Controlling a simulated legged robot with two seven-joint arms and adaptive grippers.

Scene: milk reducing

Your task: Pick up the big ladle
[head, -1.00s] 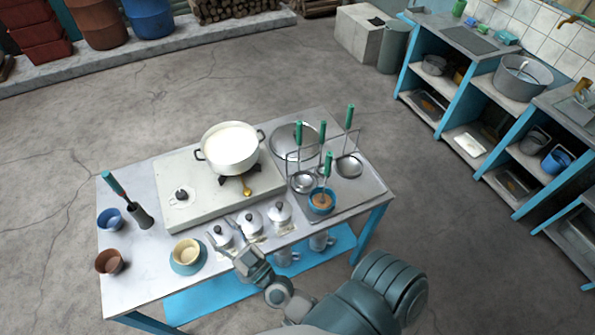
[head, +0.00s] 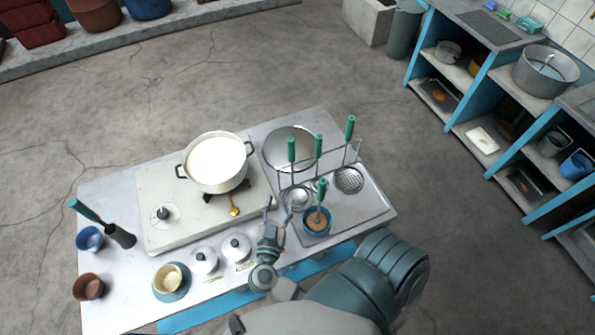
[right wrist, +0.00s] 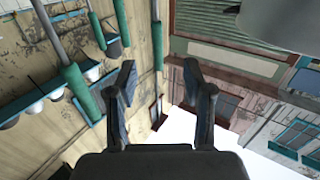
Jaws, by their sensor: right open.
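Several green-handled utensils hang from a wire rack on the table: a ladle (head: 291,150) at the left, a middle one (head: 318,145), and a perforated skimmer (head: 349,180) at the right. I cannot tell for certain which is the big ladle; a round metal bowl (head: 299,197) shows below the left handles. My right gripper (head: 275,204) is open and empty, just left of this bowl and apart from the handles. In the right wrist view, its two fingers (right wrist: 160,82) are spread, with green handles (right wrist: 75,82) to their left. My left gripper is not in view.
A white pot (head: 216,162) of milk stands on the stove left of the rack. A blue cup (head: 316,222) holding a green-handled tool is right of my gripper. Lidded pots (head: 236,248) and a yellow bowl (head: 171,279) line the front edge. A round lid (head: 290,148) lies behind the rack.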

